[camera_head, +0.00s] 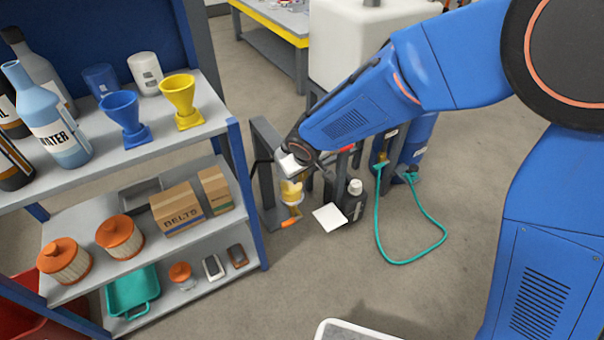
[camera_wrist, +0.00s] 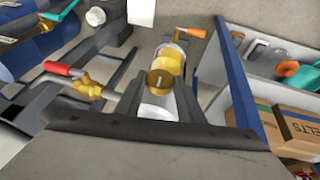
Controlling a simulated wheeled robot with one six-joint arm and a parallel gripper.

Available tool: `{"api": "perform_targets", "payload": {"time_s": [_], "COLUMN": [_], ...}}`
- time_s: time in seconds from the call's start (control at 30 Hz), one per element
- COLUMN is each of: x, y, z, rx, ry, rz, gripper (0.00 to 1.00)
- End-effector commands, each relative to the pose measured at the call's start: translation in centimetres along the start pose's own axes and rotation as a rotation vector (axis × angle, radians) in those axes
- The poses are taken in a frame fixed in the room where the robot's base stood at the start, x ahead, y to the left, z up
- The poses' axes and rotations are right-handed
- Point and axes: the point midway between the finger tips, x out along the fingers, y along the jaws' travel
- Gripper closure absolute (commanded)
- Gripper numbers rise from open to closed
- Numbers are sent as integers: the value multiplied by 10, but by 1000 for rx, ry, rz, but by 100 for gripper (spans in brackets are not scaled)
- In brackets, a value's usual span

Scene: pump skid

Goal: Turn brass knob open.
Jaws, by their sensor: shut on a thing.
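The brass knob (camera_wrist: 161,80) is round and yellow, with a short pale bar on its face. It sits in the middle of the wrist view, between the dark fingers of my gripper (camera_wrist: 161,77), which is shut on it. In the head view, my gripper (camera_head: 291,176) reaches down to the yellow brass fitting (camera_head: 292,190) beside the shelf. My arm and wrist partly hide the contact there, and the knob's turn angle is unclear.
A shelf rack (camera_head: 235,135) with bottles, funnels and boxes stands close on the left. A red-handled brass valve (camera_wrist: 90,85) is left of my fingers in the wrist view. A black jug (camera_head: 352,203) and a teal hose (camera_head: 400,262) are to the right.

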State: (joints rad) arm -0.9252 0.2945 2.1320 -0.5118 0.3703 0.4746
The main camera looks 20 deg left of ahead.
Motion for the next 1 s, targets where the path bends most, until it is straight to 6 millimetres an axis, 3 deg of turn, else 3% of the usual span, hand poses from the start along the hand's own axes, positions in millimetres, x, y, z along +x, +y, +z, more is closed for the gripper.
{"api": "perform_targets", "payload": {"time_s": [0.57,1.0], "x": [1,4], "y": [-6,-13], "z": [0,2], "rx": [-80,-200], "ry": [-1,-1], "rz": [182,470], "gripper": [88,88]}}
